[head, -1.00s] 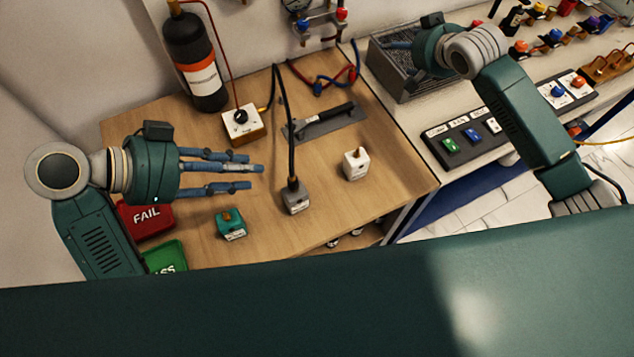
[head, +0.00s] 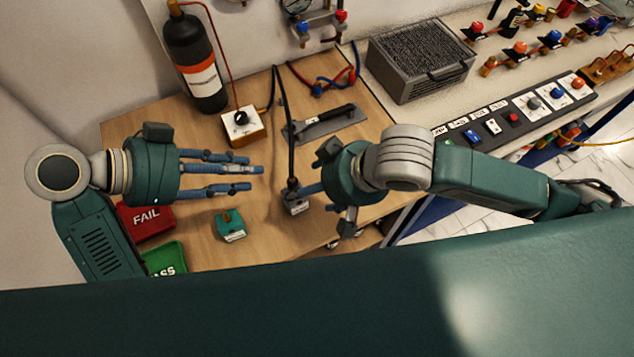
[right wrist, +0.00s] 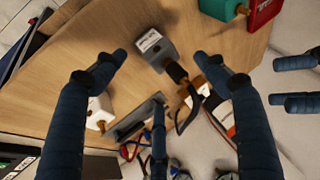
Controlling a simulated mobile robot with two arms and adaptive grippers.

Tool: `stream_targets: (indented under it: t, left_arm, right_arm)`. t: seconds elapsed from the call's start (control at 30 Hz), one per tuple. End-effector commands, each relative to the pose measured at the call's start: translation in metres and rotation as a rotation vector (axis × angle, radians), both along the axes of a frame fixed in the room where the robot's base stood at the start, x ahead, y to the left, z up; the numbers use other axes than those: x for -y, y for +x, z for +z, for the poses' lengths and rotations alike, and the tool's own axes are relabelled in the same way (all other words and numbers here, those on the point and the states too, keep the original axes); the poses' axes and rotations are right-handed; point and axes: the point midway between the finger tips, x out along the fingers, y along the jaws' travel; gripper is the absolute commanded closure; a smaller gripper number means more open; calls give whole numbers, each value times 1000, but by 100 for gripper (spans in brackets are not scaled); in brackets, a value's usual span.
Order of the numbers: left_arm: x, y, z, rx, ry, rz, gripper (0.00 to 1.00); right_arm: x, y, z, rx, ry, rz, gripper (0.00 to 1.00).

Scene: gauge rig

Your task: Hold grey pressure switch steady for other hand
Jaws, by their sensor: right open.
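The grey pressure switch (head: 297,208) stands on the wooden table with a black cable rising from its top. My right gripper (head: 318,195) is beside it on the right and partly covers it in the head view. In the right wrist view the switch (right wrist: 150,46) lies ahead of the spread fingers of the right gripper (right wrist: 165,72), which is open and empty. Contact with the switch cannot be told. My left gripper (head: 250,170) is open and empty, left of the switch above the table; its fingertips also show in the right wrist view (right wrist: 280,83).
A teal switch (head: 230,230) stands left of the grey one. A white switch (right wrist: 99,112) is beside a right-gripper finger. FAIL (head: 146,222) and PASS (head: 165,257) trays are at left. A white box with a knob (head: 243,128) and a dark cylinder (head: 192,60) stand behind.

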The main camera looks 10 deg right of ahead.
Motion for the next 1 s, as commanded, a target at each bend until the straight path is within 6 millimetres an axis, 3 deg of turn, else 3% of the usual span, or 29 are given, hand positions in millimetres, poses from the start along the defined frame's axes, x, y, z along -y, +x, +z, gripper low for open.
stream_targets:
  t: [0.53, 1.0]
  left_arm:
    - [0, 0, 0, 0, 0, 0, 69]
    - [0, 0, 0, 0, 0, 0, 69]
  right_arm:
    - [-35, 29, -76, 1, -1, -1, 28]
    - [-39, 33, -86, 2, 1, -1, 30]
